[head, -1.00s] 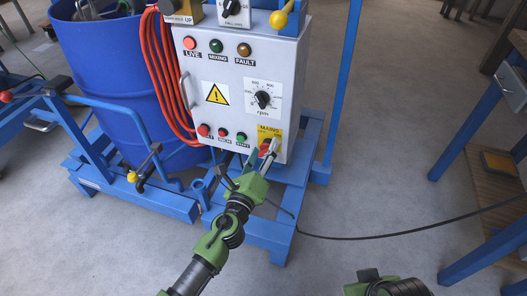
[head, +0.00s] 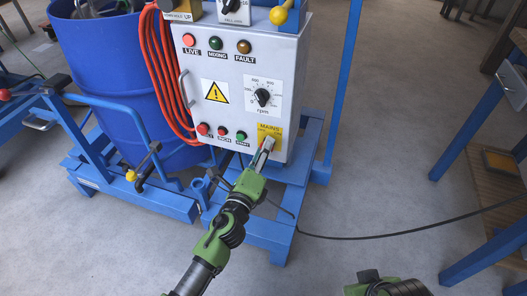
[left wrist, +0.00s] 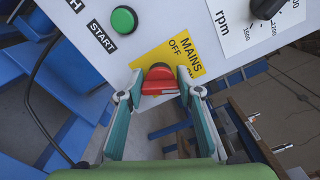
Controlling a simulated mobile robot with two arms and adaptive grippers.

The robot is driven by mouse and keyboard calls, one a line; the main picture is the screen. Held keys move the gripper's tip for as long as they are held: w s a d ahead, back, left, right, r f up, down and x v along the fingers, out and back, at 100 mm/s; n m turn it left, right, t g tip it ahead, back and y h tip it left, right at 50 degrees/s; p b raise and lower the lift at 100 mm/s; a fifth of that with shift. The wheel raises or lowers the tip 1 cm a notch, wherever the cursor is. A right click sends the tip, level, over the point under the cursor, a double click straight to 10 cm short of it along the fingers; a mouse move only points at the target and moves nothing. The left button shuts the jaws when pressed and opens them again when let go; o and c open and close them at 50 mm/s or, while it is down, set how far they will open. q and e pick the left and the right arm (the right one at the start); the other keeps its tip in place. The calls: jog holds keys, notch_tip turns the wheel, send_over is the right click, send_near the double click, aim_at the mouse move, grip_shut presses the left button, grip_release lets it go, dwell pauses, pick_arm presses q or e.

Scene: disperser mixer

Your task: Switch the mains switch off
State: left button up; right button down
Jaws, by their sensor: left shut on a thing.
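The mains switch is a red knob (left wrist: 160,80) on a yellow plate (left wrist: 178,52) marked MAINS and OFF, at the lower right of the grey control box (head: 222,125). In the head view the plate (head: 270,132) shows, but my fingers mostly hide the knob. My left gripper (head: 265,150) is shut on the knob; in the left wrist view its fingertips (left wrist: 158,92) sit on either side of it. The knob's exact setting cannot be told. The LIVE lamp (head: 189,40) looks bright red. A green part of my right arm shows at the bottom; its fingers are hidden.
A green START button (left wrist: 123,20) is close to the left finger. The rpm dial (head: 262,97) is above the switch. A blue drum (head: 110,85), orange cable (head: 165,75) and blue frame (head: 265,232) surround the box. A black cable (head: 400,234) crosses the floor.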

pick_arm(q)
jog(key=n, duration=0.3)
jog(key=shift+f, duration=0.15)
jog(key=n, duration=0.3)
jog(key=shift+n, duration=0.3)
jog(key=n+p, duration=0.1)
jog(key=n, duration=0.2)
jog(key=shift+n, duration=0.3)
jog(key=n+p, duration=0.1)
jog(key=n, duration=0.1)
jog(key=shift+f+n, duration=0.1)
jog(key=shift+n, duration=0.3)
jog(key=shift+f+n, duration=0.1)
jog(key=shift+n, duration=0.7)
pick_arm(e)
jog(key=shift+w+a+f, duration=0.1)
jog(key=shift+w+f, duration=0.35)
jog(key=shift+f, duration=0.2)
pick_arm(q)
jog(key=o, duration=1.1)
